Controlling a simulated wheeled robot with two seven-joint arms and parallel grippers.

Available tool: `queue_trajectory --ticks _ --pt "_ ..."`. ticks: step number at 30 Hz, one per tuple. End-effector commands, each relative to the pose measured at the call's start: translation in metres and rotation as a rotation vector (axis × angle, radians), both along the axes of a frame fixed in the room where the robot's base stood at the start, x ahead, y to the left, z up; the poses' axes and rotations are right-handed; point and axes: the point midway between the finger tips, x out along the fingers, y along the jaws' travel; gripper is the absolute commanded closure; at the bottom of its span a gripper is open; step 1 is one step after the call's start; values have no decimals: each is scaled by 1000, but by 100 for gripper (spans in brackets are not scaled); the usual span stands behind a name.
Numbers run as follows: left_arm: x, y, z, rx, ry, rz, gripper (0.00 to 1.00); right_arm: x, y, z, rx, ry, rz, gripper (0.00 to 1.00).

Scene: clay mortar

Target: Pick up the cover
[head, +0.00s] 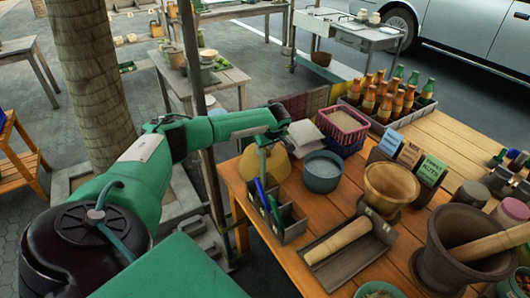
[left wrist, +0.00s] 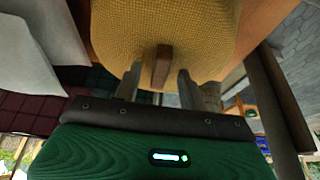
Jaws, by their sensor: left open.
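The cover (head: 278,164) is a yellow woven dome near the table's left edge, partly hidden by my left gripper (head: 263,153). In the left wrist view the cover (left wrist: 165,30) fills the top middle, with a brown handle (left wrist: 162,66) standing out from it. My left gripper (left wrist: 158,87) is open, with one finger on each side of the handle. I see gaps between the handle and the fingers, and the cover is not gripped. My right gripper is not in view.
Close around the cover are a grey-blue bowl (head: 322,172), a divided box (head: 290,226) with pens, and a pink basket (head: 343,131). A wooden pestle on a tray (head: 345,265), a clay pot (head: 390,187) and a large mortar (head: 445,255) crowd the table's front and right.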

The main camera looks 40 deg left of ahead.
Motion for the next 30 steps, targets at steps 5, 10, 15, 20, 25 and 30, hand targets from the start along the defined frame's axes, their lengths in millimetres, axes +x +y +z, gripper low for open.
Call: queue_trajectory --ticks 5,10,15,20,25,30 --pt "0 0 -1 0 -1 -1 58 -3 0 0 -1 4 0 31" --pt "0 0 -1 0 -1 0 84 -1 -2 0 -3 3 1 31" --pt "0 0 -1 0 -1 0 100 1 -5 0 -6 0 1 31" --pt "0 0 0 0 -1 0 100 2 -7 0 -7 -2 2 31" --pt "1 0 1 -1 -2 0 100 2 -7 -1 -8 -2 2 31" --pt "1 0 13 -1 -4 -2 100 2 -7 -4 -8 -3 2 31"
